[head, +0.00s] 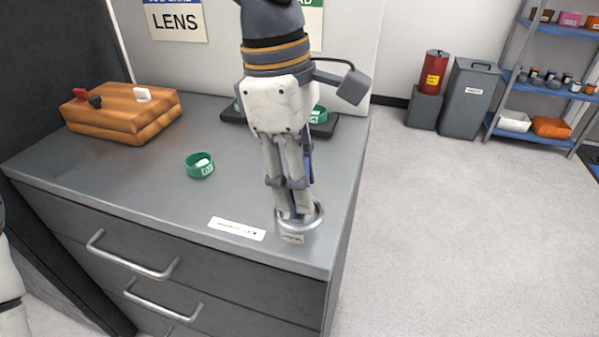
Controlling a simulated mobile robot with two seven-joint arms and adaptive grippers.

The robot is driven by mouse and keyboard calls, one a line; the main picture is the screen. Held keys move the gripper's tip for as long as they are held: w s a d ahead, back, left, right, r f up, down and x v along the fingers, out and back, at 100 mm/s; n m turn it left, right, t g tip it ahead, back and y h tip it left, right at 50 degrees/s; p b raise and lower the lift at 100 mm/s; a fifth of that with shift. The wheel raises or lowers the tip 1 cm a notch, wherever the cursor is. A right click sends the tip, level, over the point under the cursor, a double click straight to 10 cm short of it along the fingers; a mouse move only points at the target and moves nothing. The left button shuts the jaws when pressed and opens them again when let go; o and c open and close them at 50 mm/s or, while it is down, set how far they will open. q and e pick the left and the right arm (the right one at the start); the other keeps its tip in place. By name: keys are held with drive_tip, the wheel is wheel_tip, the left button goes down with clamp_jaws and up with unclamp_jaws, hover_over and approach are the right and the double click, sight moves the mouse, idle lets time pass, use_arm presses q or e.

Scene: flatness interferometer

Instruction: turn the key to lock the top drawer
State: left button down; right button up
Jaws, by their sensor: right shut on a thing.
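My right gripper (294,208) points straight down at the front right corner of the cabinet top. Its fingers are closed together inside a round metal lock housing (297,233) with a small label on its front. The fingers are shut on the key there, which they hide almost wholly, so its angle cannot be told. The top drawer (200,262) is below the cabinet's front edge, with a bar handle, and looks closed. My left gripper is out of view.
The grey cabinet top (125,188) bears a wooden block (125,125) with red, black and white pieces, a green round dish (200,166), a white label strip (237,229) and a dark tray (322,128) behind my right gripper. Open floor lies to the right.

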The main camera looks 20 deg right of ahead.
drive_tip(key=shift+f, duration=1.15)
